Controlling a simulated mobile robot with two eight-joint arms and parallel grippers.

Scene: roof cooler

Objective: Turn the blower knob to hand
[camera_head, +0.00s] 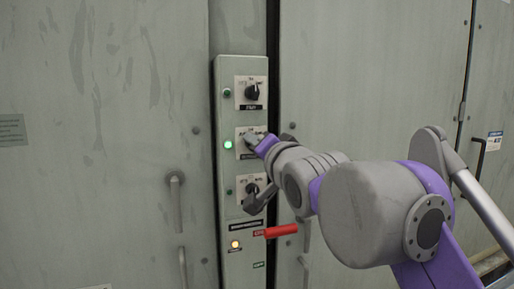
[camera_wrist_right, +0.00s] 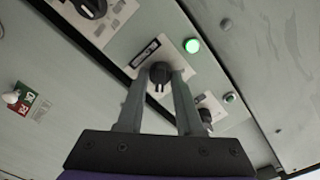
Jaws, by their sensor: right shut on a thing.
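A narrow pale-green control panel (camera_head: 229,170) stands upright between the cabinet doors. It carries three rotary knobs in a column. My right gripper (camera_head: 252,141) is at the middle knob, beside a lit green lamp (camera_head: 228,145). In the right wrist view my right gripper (camera_wrist_right: 158,78) is shut on this black knob (camera_wrist_right: 159,70), with one finger on each side. In the head view the gripper and arm hide much of this knob and its plate. The labels are too small to read, and I cannot tell the pointer's exact setting. My left gripper is not in view.
The upper knob (camera_head: 252,92) is above my gripper. The lower knob (camera_head: 252,188) is partly covered by my arm. A red handle (camera_head: 281,231) juts out below, near a lit amber lamp (camera_head: 235,245). A door handle (camera_head: 176,203) is left of the panel.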

